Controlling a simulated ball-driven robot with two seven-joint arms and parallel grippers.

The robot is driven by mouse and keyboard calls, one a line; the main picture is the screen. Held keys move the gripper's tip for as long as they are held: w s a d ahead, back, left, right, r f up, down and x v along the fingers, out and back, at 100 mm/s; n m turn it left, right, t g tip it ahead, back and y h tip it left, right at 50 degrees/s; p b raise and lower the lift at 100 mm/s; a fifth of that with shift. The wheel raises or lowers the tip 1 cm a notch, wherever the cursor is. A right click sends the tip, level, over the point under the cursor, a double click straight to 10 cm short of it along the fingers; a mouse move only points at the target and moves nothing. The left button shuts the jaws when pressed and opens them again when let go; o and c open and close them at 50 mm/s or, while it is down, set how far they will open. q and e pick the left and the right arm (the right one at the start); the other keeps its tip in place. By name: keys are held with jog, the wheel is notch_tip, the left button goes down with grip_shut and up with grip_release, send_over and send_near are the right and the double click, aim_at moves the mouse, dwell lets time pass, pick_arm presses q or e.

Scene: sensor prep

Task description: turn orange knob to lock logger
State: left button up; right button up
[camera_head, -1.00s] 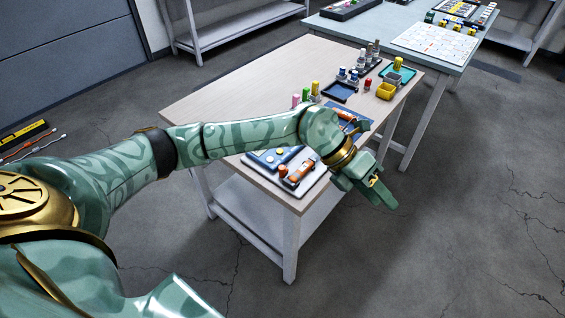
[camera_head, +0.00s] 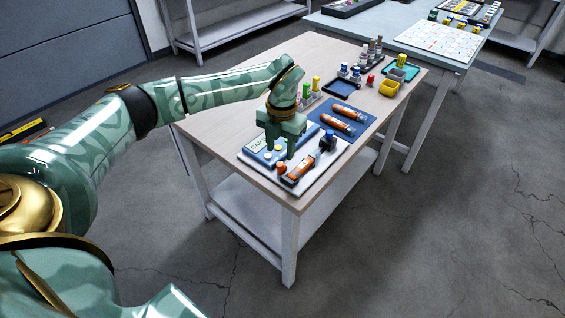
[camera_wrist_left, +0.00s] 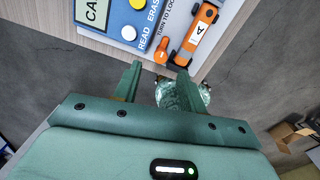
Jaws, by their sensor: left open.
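The orange knob (camera_head: 280,168) is on the pale board near the table's front corner. In the left wrist view the knob (camera_wrist_left: 161,57) sits beside "turn to lock" lettering. The orange logger (camera_head: 299,172) lies right of it in a dark holder; it also shows in the left wrist view (camera_wrist_left: 197,34). My left gripper (camera_head: 281,149) points down over the board, open and empty. In the left wrist view the knob appears just beyond the gap between its fingertips (camera_wrist_left: 158,70), apart from both. My right gripper is not in view.
Next to the knob is a blue panel (camera_wrist_left: 122,14) with a screen and buttons. Two more orange loggers (camera_head: 337,124) lie on a blue mat (camera_head: 358,131). Bottles, trays and a yellow bin (camera_head: 388,89) stand farther back. The table's near left part is clear.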

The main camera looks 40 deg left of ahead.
aim_at(280, 164)
pick_arm(q)
notch_tip(280, 164, down, 5)
jog(key=shift+r+b, duration=0.1)
jog(key=shift+b, duration=0.55)
grip_shut()
